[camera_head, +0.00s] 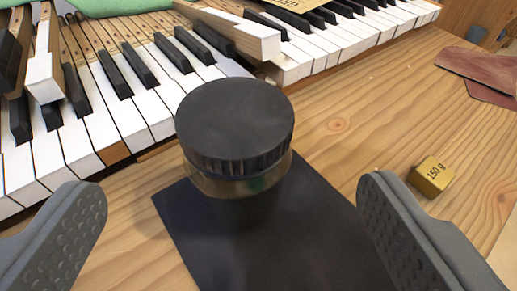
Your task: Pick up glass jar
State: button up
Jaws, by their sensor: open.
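The glass jar (237,183) has a wide black ribbed lid (236,120) and stands upright near the middle of the view. It is seen from above, and its lower body is dark and hard to tell from the black sheet (325,235) around it. My gripper (232,200) is open, with one grey dimpled finger at the lower left and the other at the lower right. The jar lies between and beyond the fingertips. Neither finger touches it.
Piano keys (150,105) run behind the jar, some loose and raised. A loose wooden key (235,35) lies across them. A small brass 150 g weight (432,177) sits right on the wooden table (340,120). Reddish-brown pieces (480,70) lie at the upper right.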

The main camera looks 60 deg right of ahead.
aim_at(234, 142)
jog(key=x, duration=0.6)
jog(key=shift+f+b, duration=0.1)
jog(key=shift+b, duration=0.25)
jog(key=shift+f+b+x, duration=0.1)
jog(key=shift+b+x, duration=0.2)
jog(key=shift+x, duration=1.05)
jog(key=shift+f+b+x, duration=0.15)
jog(key=shift+b+x, duration=0.15)
jog(key=shift+x, duration=1)
jog(key=shift+a, duration=0.15)
jog(key=c, duration=1.3)
